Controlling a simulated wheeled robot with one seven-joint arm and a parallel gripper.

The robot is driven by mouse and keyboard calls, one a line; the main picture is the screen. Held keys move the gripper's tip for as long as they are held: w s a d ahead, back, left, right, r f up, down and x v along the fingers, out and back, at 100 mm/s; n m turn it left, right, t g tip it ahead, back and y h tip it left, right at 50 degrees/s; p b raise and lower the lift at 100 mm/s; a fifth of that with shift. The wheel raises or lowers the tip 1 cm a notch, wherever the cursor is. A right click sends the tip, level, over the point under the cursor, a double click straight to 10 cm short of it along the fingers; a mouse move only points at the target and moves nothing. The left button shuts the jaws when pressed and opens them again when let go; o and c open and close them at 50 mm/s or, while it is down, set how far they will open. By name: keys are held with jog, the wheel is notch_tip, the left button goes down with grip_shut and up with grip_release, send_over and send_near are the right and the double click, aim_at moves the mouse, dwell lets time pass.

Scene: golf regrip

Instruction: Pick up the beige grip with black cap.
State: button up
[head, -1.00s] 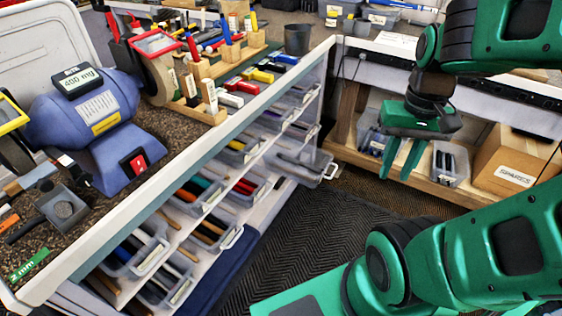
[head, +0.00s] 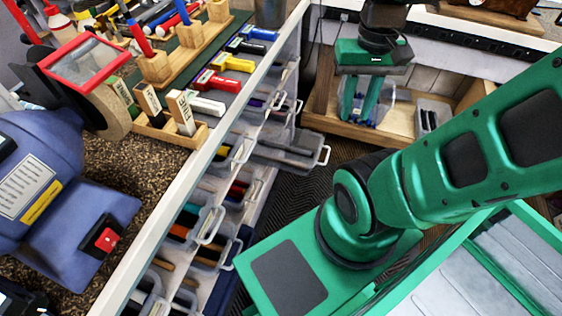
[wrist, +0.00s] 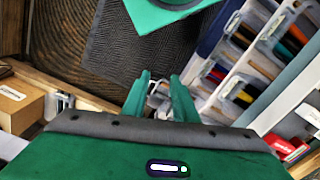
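I cannot make out a beige grip with a black cap for certain in either view. Tan rod ends (head: 163,264) show among the open bins under the bench, too small to identify. The wrist view also shows bins (wrist: 237,88) with orange, yellow and dark grips at the right. My gripper (head: 356,112) points down in front of the low wooden shelf at the back, to the right of the bins. Its two green fingers (wrist: 160,84) are apart, with nothing held between them.
One grey drawer (head: 290,152) sticks out toward the aisle. A clear bin (head: 432,113) sits on the wooden shelf. Dark matting (wrist: 135,50) covers the floor.

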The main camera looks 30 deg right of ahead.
jog(key=w+d+f+n+t, duration=0.1)
jog(key=w+d+f+n, duration=0.25)
jog(key=w+f, duration=0.5)
jog(key=w+d+f+n, duration=0.2)
jog(key=w+f+n, duration=0.3)
jog(key=w+f, duration=0.3)
jog(key=w+f+n+t+y, duration=0.1)
jog(key=w+f, duration=0.2)
jog(key=f, duration=0.7)
jog(key=w+a+f+n, duration=0.1)
jog(key=w+f+n, duration=0.1)
jog(key=f, duration=0.8)
jog(key=w+a+f+n+t+y, duration=0.1)
jog(key=w+f, duration=0.3)
jog(key=f, duration=0.6)
jog(key=shift+w+f+n+t+y, duration=0.3)
jog(key=shift+w+f+n, duration=0.1)
jog(key=shift+n, duration=0.35)
jog(key=shift+w+x, duration=0.2)
jog(key=shift+x, duration=1.35)
jog(key=shift+w+x, duration=0.15)
jog(key=shift+x, duration=1.35)
jog(key=shift+a+r, duration=0.1)
jog(key=shift+r, duration=0.05)
